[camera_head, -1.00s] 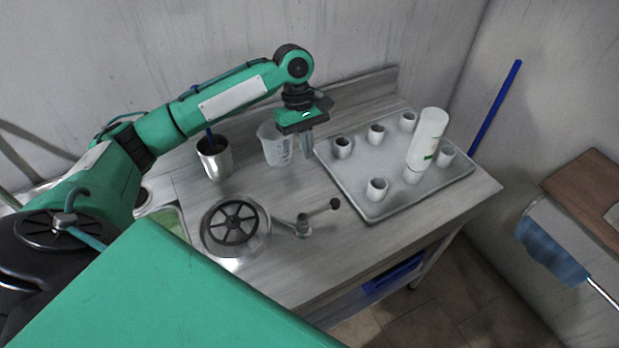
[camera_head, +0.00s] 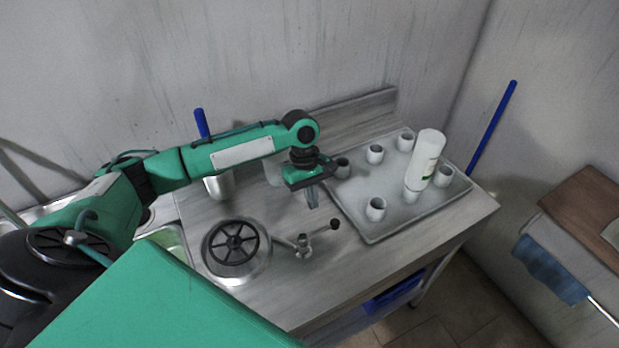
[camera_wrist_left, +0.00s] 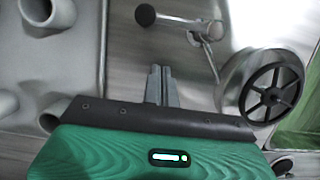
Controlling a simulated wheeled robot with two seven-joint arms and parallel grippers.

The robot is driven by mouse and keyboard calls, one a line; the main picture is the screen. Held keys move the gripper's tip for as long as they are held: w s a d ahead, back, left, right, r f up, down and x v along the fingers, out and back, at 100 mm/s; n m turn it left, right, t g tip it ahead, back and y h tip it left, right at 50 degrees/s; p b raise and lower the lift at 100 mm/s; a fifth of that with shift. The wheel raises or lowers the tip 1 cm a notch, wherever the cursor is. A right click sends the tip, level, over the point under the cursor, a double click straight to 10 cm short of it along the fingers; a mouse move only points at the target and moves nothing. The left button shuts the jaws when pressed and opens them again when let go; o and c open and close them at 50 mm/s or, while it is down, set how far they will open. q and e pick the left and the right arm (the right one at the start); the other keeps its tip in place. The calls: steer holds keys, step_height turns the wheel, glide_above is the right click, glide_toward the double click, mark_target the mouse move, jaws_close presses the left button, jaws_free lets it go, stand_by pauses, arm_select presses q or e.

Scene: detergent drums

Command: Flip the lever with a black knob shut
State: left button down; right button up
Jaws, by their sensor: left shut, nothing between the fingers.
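The lever (camera_head: 318,232) is a thin metal arm with a round black knob (camera_head: 335,224) at its end. It juts to the right from a metal pivot (camera_head: 303,246) beside a round steel drum lid with a black spoked handwheel (camera_head: 237,242). In the left wrist view the black knob (camera_wrist_left: 145,15) is at the top, left of the handwheel (camera_wrist_left: 271,93). My left gripper (camera_head: 312,203) is shut and empty, behind the lever and apart from the knob. Its fingers (camera_wrist_left: 163,78) point toward the lever in the wrist view. My right gripper is out of view.
A grey tray (camera_head: 385,228) with several white cups and a white bottle (camera_head: 427,158) stands right of my gripper. A steel cup (camera_head: 219,187) and a partly hidden clear jug (camera_head: 272,172) are behind my left arm. The bench front right is clear.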

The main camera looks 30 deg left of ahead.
mark_target(319, 232)
arm_select(q)
steer(key=s+d, duration=0.1)
steer(key=d+f+p, duration=0.1)
steer(key=d, duration=0.1)
steer(key=shift+s+f, duration=0.1)
steer(key=shift+s, duration=0.25)
steer(key=shift+s+d+f, duration=0.15)
steer(key=shift+s+d, duration=0.05)
steer(key=shift+d, duration=0.15)
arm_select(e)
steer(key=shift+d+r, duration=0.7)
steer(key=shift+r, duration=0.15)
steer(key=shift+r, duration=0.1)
